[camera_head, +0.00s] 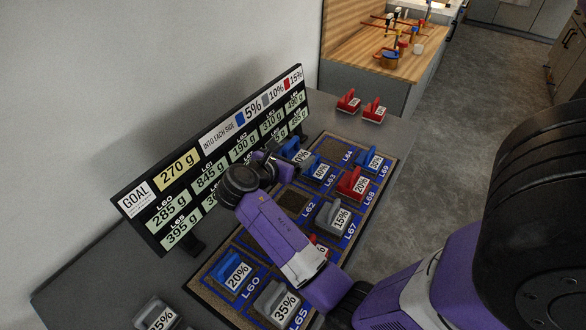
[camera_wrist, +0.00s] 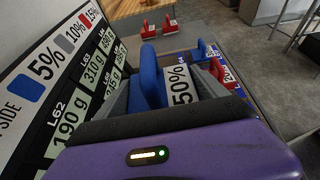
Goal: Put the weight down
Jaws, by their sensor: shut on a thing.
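My gripper (camera_head: 284,163) is shut on a blue weight (camera_head: 292,148), seen at the upper left of the mat, close to the display board. In the wrist view the blue weight (camera_wrist: 151,78) stands between the grey fingers, its white label seeming to read 50%. My gripper partly hides its base, so I cannot tell whether it touches the mat. The L64 pad (camera_head: 335,147) and the L62 pad (camera_head: 291,201) look bare. A blue 40% weight (camera_head: 317,169) stands just right of the held one.
The display board (camera_head: 178,171) rises along the wall side, with GOAL 270 g. Other weights stand on the mat: red 20% (camera_head: 352,183), grey 15% (camera_head: 332,218), blue 20% (camera_head: 231,271), grey 35% (camera_head: 278,301). Red weights (camera_head: 348,101) stand at the table's far end.

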